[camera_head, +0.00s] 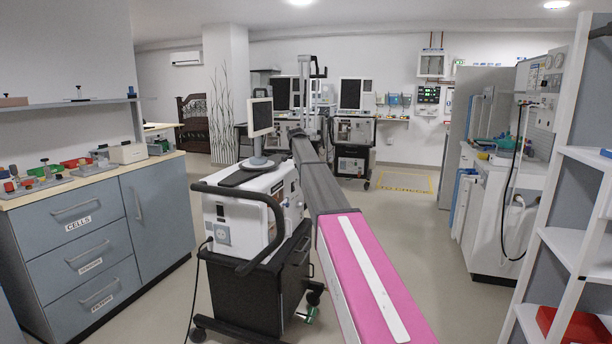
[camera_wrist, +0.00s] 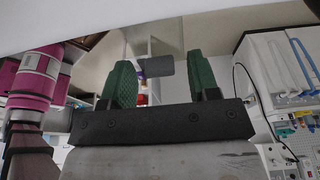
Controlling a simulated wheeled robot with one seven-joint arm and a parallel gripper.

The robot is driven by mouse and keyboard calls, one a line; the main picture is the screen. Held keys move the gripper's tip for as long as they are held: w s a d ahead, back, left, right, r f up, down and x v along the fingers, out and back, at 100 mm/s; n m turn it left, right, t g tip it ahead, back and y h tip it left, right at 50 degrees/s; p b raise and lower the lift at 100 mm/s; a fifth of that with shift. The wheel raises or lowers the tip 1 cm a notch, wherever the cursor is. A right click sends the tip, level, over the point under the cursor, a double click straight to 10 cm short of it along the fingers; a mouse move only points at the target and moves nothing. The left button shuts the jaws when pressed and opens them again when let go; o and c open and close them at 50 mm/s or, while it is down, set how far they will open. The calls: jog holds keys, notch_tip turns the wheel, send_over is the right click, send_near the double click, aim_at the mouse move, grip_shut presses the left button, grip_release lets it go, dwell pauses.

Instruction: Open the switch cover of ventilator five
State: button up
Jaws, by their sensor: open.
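A ventilator (camera_head: 252,215) with a white body, a tilted monitor and a black cart stands near in the head view. Other ventilators (camera_head: 355,132) with dark screens stand in a row farther back. I cannot tell which is number five, and no switch cover can be made out. My gripper (camera_wrist: 162,80) shows in the wrist view with two green ridged fingers, open and apart. A small dark grey plate (camera_wrist: 160,66) appears between the fingers; I cannot tell its distance or what it is. In the head view, my gripper cannot be made out at the far end of my arm.
A blue-grey cabinet (camera_head: 85,235) with labelled drawers stands left. A white machine (camera_head: 500,215) with a hanging hose and a shelf rack (camera_head: 575,245) with a red bin (camera_head: 575,328) stand right. The floor (camera_head: 415,225) between my arm and the white machine is clear.

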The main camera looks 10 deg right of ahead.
jog(key=v, duration=1)
jog(key=shift+r, duration=0.3)
